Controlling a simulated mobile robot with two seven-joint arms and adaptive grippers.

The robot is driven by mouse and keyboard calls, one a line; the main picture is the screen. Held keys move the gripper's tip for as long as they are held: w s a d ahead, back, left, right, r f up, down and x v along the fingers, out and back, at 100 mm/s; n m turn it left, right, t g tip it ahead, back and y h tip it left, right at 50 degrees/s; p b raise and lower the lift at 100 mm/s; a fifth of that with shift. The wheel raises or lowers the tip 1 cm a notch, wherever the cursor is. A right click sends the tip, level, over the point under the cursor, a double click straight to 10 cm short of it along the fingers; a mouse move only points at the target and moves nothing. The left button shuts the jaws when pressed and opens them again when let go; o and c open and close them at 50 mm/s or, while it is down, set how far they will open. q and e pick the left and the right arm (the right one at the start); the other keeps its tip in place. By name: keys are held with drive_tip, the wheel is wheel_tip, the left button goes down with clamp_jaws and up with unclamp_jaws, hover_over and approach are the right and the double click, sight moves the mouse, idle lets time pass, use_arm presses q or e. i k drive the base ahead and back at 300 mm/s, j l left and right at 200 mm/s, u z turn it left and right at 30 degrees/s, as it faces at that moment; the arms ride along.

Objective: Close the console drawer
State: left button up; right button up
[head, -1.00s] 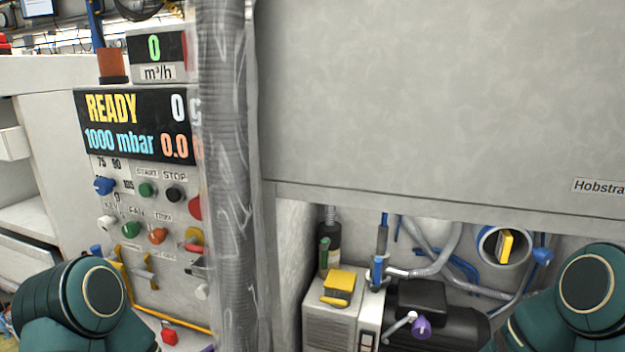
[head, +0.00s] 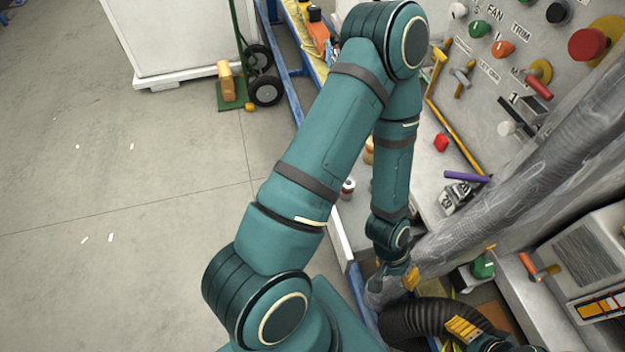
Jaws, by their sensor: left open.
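The console (head: 470,120), a grey panel with knobs and a red button, stands at the upper right of the head view. A narrow white panel (head: 341,238) beside my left forearm looks like the front of the console drawer, standing out from the console. Much of the drawer is hidden behind my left arm, so I cannot tell how far it is out. My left gripper (head: 392,284) is open and points down, just right of the white panel; I cannot tell whether it touches anything. A dark part with a yellow pad at the bottom edge may be my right gripper (head: 466,328); its jaws are unclear.
A black corrugated hose (head: 405,318) lies below my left gripper. A wrapped grey hose (head: 520,185) crosses in front of the console. A grey box (head: 585,255) stands at right. Blue rails (head: 290,85) edge the station. The floor (head: 110,230) at left is mostly free.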

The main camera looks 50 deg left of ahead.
sight(346, 224)
drive_tip(key=j+u, duration=0.25)
drive_tip(key=j, duration=0.2)
drive_tip(key=i+j+u, duration=0.1)
drive_tip(key=j+u, duration=0.2)
drive_tip(key=j, duration=0.2)
drive_tip(key=i+j+u, duration=0.1)
drive_tip(key=j+u, duration=0.15)
drive_tip(key=j, duration=0.2)
drive_tip(key=l, duration=0.1)
drive_tip(key=i+z, duration=0.05)
